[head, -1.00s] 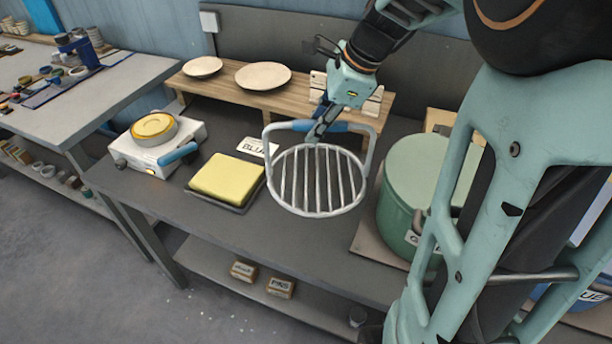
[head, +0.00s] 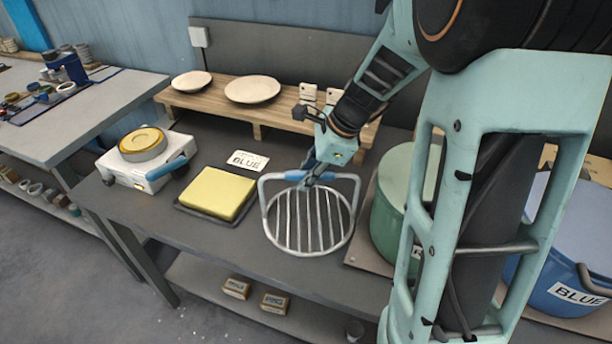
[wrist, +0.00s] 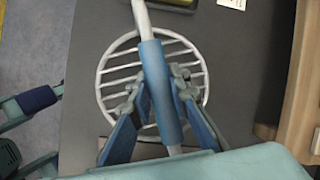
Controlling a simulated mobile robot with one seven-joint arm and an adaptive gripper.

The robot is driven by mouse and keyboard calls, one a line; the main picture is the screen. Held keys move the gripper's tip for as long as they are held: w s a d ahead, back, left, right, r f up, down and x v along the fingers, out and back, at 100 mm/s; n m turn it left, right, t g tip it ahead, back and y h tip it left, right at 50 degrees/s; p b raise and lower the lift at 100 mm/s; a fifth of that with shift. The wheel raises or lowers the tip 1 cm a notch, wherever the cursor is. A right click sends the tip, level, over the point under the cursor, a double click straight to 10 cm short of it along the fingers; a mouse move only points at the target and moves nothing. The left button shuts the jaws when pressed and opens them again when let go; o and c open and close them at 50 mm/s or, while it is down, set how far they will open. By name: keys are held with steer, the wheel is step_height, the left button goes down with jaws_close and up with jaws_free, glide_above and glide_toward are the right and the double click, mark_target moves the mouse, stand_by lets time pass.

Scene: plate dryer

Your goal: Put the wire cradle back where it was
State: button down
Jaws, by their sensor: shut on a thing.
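The wire cradle is a round white grid (head: 308,240) with a tall handle that has a blue grip. My gripper (head: 315,178) is shut on the blue grip at the top of the handle. In the wrist view the fingers (wrist: 160,100) lie on either side of the blue grip (wrist: 158,88), and the white grid (wrist: 112,75) shows below it. The cradle hangs level over or rests on the dark bench (head: 190,240), left of the green pot; I cannot tell whether it touches the bench.
A white hotplate (head: 140,172) stands further left. A green pot (head: 395,205) and a blue pot (head: 560,245) stand to the right. A wooden shelf (head: 215,108) with plates is behind.

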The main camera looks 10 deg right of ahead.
steer(key=c, duration=1.8)
jaws_free()
steer(key=p+v, duration=0.1)
steer(key=v, duration=1.1)
steer(key=shift+d, duration=0.1)
